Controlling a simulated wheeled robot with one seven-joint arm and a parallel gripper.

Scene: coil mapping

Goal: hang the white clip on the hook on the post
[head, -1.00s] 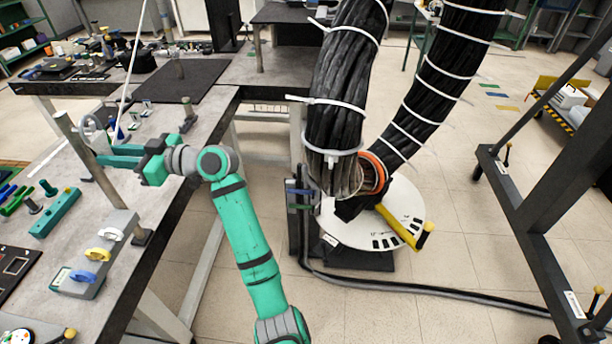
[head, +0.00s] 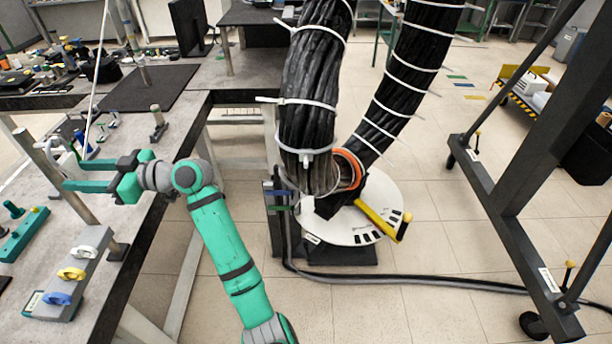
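A white clip (head: 88,254) sits at the upper end of a grey block (head: 75,290) on the left bench, above a yellow clip (head: 72,274) and a blue clip (head: 58,298). A leaning-looking silver post (head: 42,156) stands on the bench behind the block. A pale curved piece (head: 60,147) shows beside its upper part; I cannot tell whether it is the hook. My green gripper (head: 66,175) points left near the post, its two fingers apart with nothing visible between them. The lower fingertip overlaps the post in view; contact is unclear.
A green fixture (head: 24,235) lies left of the grey block. A short peg stand (head: 158,122) and a dark mat (head: 150,88) are farther back on the bench. Thick black cables (head: 315,100) hang over a white round base (head: 365,225) to the right.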

